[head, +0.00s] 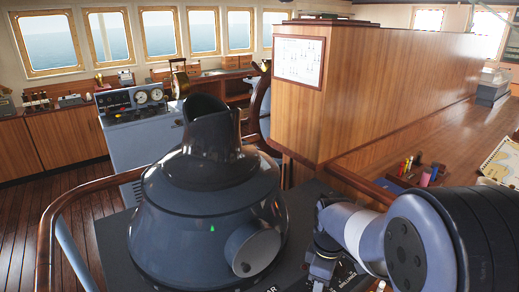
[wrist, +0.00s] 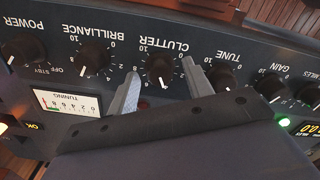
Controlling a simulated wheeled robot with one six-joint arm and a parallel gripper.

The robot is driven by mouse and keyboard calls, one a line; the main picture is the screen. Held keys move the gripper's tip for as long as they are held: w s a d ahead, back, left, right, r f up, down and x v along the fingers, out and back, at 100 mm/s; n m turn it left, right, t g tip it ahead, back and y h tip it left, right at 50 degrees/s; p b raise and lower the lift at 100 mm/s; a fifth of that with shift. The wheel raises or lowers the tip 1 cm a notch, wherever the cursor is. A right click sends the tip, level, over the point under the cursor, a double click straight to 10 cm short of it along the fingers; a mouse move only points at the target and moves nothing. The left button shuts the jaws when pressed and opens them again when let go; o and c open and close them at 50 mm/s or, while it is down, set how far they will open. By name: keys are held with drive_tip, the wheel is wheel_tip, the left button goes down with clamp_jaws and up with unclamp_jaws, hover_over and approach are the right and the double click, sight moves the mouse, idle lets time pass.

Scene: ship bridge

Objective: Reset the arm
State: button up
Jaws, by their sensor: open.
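My arm reaches in from the lower right in the head view, folded down toward the radar console. My gripper (wrist: 160,82) is open in the wrist view, its two grey fingers on either side of the black CLUTTER knob (wrist: 160,68). I cannot tell whether the fingers touch the knob. In the head view the gripper (head: 322,270) is partly hidden at the bottom edge, beside the console's dark viewing hood (head: 212,190).
The panel also carries a BRILLIANCE knob (wrist: 95,57), a TUNE knob (wrist: 222,76) and a TUNING meter (wrist: 68,102). A wooden handrail (head: 50,225) curves around the console. A wooden partition (head: 345,95) stands behind. A desk with pens (head: 407,168) is at right.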

drive_tip(key=n, duration=0.6)
drive_tip(key=n+p, duration=0.1)
drive_tip(key=n, duration=0.5)
idle(0.3)
idle(0.4)
